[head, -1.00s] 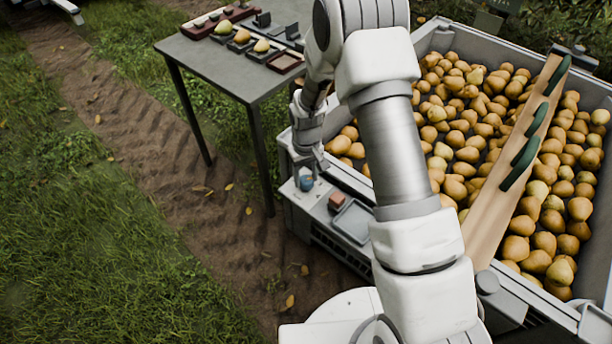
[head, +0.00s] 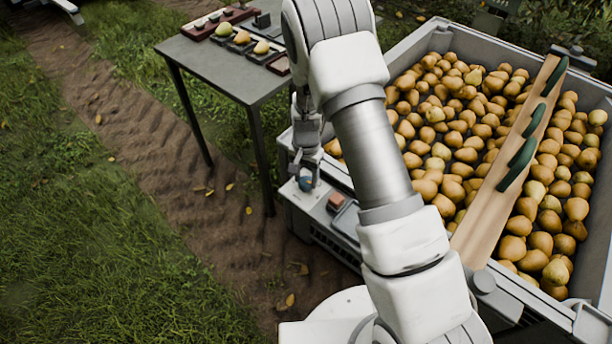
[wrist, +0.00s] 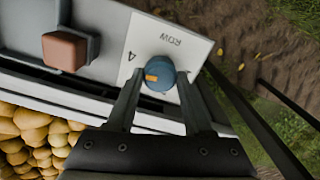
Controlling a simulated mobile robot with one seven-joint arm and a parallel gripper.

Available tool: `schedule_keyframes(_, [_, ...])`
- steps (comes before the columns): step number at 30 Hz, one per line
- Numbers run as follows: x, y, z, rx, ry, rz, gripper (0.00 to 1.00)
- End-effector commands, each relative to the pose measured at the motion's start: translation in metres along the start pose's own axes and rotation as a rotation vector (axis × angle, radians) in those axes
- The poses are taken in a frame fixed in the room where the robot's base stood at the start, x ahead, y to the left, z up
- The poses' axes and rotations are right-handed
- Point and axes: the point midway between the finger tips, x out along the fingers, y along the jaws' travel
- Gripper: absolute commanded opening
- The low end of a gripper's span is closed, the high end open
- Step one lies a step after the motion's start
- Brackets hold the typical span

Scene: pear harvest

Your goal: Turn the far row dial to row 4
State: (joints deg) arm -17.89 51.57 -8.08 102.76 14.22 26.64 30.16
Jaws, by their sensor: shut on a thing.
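The far row dial is a round blue knob (wrist: 165,76) with an orange mark on its left side in the wrist view. It sits on a white plate (wrist: 195,50) printed "ROW" and "4"; the "4" is up and left of the knob, and the orange mark points left, somewhat below it. No other numbers are readable. My gripper (wrist: 159,82) is shut on the dial, one finger on each side. In the head view my gripper (head: 306,174) is down at the blue dial (head: 306,184), covering part of it.
A brownish-red square button (wrist: 64,50) sits beside the dial on the panel, also in the head view (head: 336,200). The large bin (head: 426,38) of pears lies right of the panel. A grey table (head: 230,72) with trays of pears stands behind.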

Motion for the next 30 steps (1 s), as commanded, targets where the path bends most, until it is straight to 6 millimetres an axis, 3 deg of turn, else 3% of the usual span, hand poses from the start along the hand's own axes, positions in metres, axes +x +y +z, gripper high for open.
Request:
schedule_keyframes(9, [-0.0003,-0.0002,0.0001,0.1,0.0,0.0,0.0])
schedule_keyframes(24, [0.0,-0.0002,0.0001,0.117,0.0,0.0,0.0])
schedule_keyframes(25, [0.0,-0.0002,0.0001,0.117,0.0,0.0,0.57])
schedule_keyframes(29, [0.0,-0.0001,0.0001,0.116,0.0,0.0,0.81])
schedule_keyframes(30, [0.0,-0.0001,0.0001,0.116,0.0,0.0,0.82])
